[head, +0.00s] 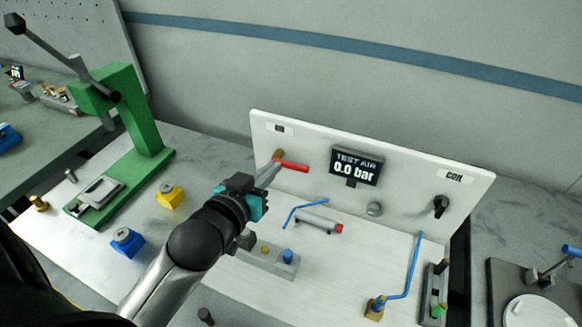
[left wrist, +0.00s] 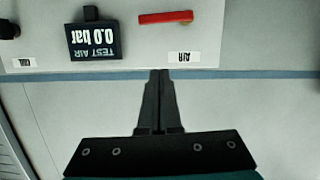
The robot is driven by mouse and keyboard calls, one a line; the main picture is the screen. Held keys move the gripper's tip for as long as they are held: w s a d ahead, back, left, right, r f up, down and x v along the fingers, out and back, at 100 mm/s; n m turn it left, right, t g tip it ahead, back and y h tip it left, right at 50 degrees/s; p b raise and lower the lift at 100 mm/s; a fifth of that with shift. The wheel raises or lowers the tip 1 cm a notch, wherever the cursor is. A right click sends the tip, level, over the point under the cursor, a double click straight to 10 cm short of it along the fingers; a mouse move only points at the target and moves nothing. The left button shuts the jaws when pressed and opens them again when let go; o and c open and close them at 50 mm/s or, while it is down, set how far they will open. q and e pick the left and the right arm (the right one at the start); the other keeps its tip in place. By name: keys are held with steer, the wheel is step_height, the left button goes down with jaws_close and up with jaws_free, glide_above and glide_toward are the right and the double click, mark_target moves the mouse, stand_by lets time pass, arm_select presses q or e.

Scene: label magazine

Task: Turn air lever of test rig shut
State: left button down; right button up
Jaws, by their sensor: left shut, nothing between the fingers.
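The test rig is a white panel (head: 405,160) standing on a white base. Its air lever (head: 292,165) is a red handle on a brass valve at the panel's left, lying roughly level and pointing right in the head view. The lever (left wrist: 165,17) also shows level, in the upside-down left wrist view. The display (head: 356,167) reads "TEST AIR 0.0 bar". My left gripper (head: 272,168) is shut and empty, its fingertips near the lever's valve end in the head view. In the left wrist view the fingertips (left wrist: 160,72) appear apart from the lever. My right gripper is out of view.
A black knob (head: 440,206) sits on the panel's right. Blue tubes (head: 413,265), a small cylinder (head: 315,222) and a grey block (head: 268,258) are on the base. A green press (head: 140,130), a yellow block (head: 170,196) and a blue block (head: 127,242) stand left.

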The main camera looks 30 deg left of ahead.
arm_select(q)
glide_above(295, 167)
steer(key=s, duration=0.2)
step_height(295, 167, down, 2)
step_height(295, 167, down, 4)
steer(key=shift+a+f+b, duration=0.1)
steer(key=shift+b, duration=0.45)
steer(key=shift+s+f+m, duration=0.15)
steer(key=shift+f+m, duration=0.25)
steer(key=shift+f, duration=0.35)
